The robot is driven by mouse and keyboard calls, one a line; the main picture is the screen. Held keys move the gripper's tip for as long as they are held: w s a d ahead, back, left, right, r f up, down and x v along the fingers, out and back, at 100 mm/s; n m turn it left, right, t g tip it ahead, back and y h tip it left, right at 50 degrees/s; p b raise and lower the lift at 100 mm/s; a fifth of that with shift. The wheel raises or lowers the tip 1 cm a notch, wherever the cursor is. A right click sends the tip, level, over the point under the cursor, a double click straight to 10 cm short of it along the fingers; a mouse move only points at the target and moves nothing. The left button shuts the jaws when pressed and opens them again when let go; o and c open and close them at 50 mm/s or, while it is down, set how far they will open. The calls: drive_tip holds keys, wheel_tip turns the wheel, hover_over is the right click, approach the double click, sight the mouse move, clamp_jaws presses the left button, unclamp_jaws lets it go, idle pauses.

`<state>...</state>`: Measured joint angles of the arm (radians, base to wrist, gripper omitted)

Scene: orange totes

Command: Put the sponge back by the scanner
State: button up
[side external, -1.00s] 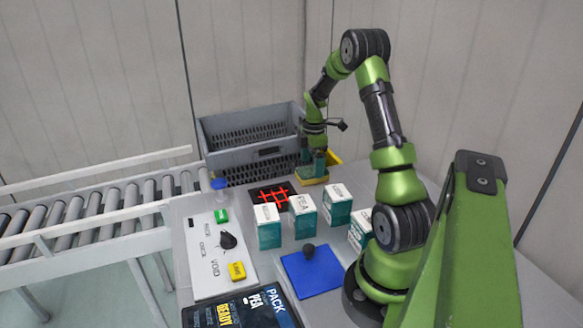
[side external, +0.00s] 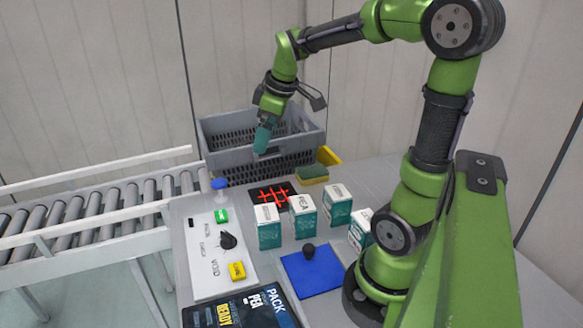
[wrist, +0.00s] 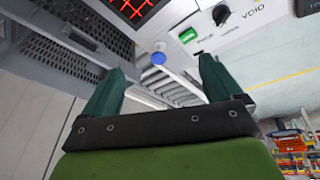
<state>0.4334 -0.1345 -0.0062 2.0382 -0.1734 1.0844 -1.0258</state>
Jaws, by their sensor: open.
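The sponge (side external: 312,173), yellow below with a dark green top, lies on the table at the back, in front of the grey crate and beside a yellow bin. The scanner (side external: 271,194), a black plate with a glowing red grid, lies just left of and in front of the sponge. It also shows at the top of the wrist view (wrist: 135,8). My gripper (side external: 262,146) is raised in front of the grey crate, above and left of the sponge. In the wrist view its two teal fingers (wrist: 158,85) are apart with nothing between them.
The grey crate (side external: 225,163) stands at the back, with a yellow bin (side external: 327,156) to its right. Several white and teal boxes (side external: 303,216) stand mid-table near a blue mat (side external: 312,272). A white panel with buttons (side external: 209,262) is at left, beside the roller conveyor (side external: 95,213).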

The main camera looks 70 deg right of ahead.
drive_tip(key=s+a+m+t+y, duration=0.1)
drive_tip(key=s+a+m, duration=0.2)
drive_tip(key=a, duration=0.5)
drive_tip(key=s+a+r+m+t+y, duration=0.1)
drive_tip(key=s+a+m+t, duration=0.1)
drive_tip(key=s+a, duration=0.4)
drive_tip(key=shift+a+m+y, duration=0.3)
drive_tip(key=shift+a+m, duration=0.6)
drive_tip(key=shift+a, duration=0.35)
